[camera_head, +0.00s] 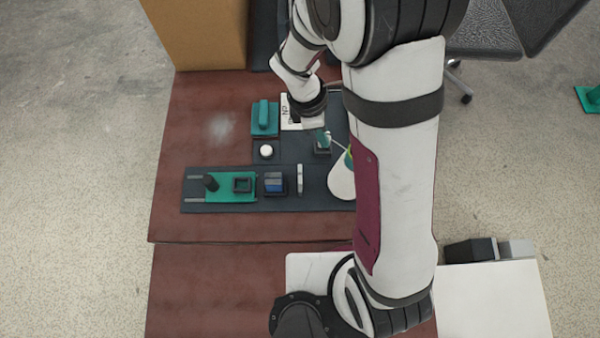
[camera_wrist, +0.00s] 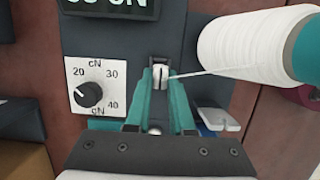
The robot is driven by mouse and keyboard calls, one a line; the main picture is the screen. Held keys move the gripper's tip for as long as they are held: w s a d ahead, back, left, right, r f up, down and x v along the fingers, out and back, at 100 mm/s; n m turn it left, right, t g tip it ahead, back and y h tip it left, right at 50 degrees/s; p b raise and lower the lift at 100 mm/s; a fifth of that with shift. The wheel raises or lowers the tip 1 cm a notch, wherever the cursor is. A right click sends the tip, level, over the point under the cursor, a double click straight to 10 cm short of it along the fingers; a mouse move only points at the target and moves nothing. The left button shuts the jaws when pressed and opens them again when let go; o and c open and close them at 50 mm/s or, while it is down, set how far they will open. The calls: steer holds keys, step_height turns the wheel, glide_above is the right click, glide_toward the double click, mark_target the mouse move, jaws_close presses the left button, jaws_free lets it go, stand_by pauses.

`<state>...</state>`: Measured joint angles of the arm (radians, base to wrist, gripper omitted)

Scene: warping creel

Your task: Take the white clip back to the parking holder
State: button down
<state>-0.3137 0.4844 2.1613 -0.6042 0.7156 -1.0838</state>
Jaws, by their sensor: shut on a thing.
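My gripper (camera_wrist: 160,82) has its teal fingers closed on the small white clip (camera_wrist: 160,72), which shows between the fingertips in the wrist view. A thin white thread runs from the clip to the white yarn cone (camera_wrist: 250,45) at the right. A small dark bracket (camera_wrist: 160,59) is right behind the clip; I cannot tell whether it is the parking holder or whether the clip touches it. In the head view my gripper (camera_head: 326,139) is low over a small dark block (camera_head: 322,148), and the clip cannot be made out.
A tension dial (camera_wrist: 88,94) marked in cN is left of my fingers. The cone (camera_head: 341,180) stands close by in the head view.

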steer(key=shift+f, duration=0.2)
steer(key=shift+f, duration=0.55)
steer(key=shift+f, duration=0.35)
stand_by(0.3)
steer(key=shift+c, duration=2.3)
jaws_free()
steer(key=v, duration=0.7)
steer(key=shift+r, duration=0.1)
